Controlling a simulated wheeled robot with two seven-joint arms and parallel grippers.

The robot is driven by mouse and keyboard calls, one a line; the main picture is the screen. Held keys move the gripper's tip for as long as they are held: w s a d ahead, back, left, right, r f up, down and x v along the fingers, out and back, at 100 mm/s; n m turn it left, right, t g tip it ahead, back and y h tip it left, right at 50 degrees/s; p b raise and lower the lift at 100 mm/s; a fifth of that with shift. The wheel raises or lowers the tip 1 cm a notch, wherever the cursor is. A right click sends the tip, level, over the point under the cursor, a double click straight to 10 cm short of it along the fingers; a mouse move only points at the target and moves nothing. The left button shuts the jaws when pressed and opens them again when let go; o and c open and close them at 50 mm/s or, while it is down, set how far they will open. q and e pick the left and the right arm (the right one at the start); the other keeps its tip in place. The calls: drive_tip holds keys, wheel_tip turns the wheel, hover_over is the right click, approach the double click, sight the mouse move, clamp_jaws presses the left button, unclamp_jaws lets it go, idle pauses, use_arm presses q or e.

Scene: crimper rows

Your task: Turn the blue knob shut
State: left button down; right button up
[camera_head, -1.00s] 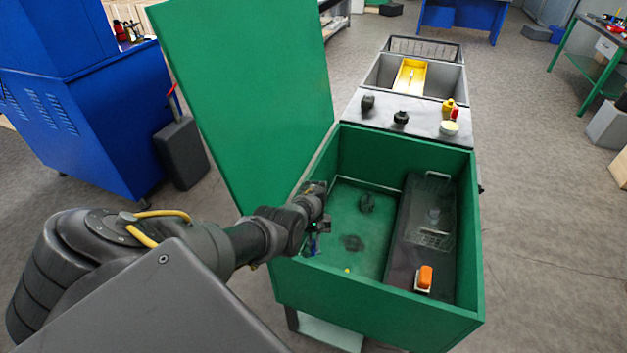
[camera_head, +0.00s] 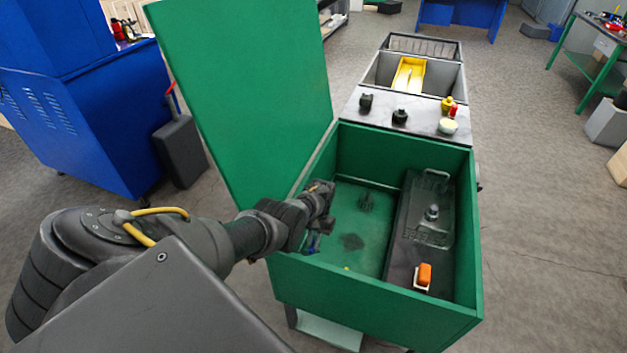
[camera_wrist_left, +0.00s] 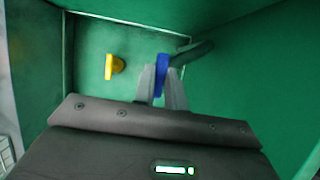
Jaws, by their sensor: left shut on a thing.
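The blue knob (camera_wrist_left: 160,76) sits in the upper middle of the left wrist view, between the two fingers of my left gripper (camera_wrist_left: 161,88). The gripper is shut on it. In the head view my left gripper (camera_head: 316,238) reaches over the left wall into the green box, and a bit of the blue knob (camera_head: 312,243) shows at its fingertips. Most of the knob is hidden there by the gripper. A dark green pipe (camera_wrist_left: 193,53) runs off to the right behind the knob. My right gripper is in neither view.
A yellow knob (camera_wrist_left: 114,66) stands left of the blue one. The green box (camera_head: 380,311) has a raised lid (camera_head: 250,95) at its left. Inside, on the right, are a dark unit and an orange switch (camera_head: 424,274). A worktop with small parts lies behind.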

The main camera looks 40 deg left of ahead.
use_arm(q)
drive_tip(key=shift+w+r, duration=0.1)
drive_tip(key=c, duration=1.4)
unclamp_jaws()
drive_tip(key=shift+c, duration=0.2)
drive_tip(key=p+v, duration=0.1)
drive_tip(key=v, duration=0.9)
drive_tip(key=shift+r+p, duration=0.35)
drive_tip(key=shift+w, duration=0.1)
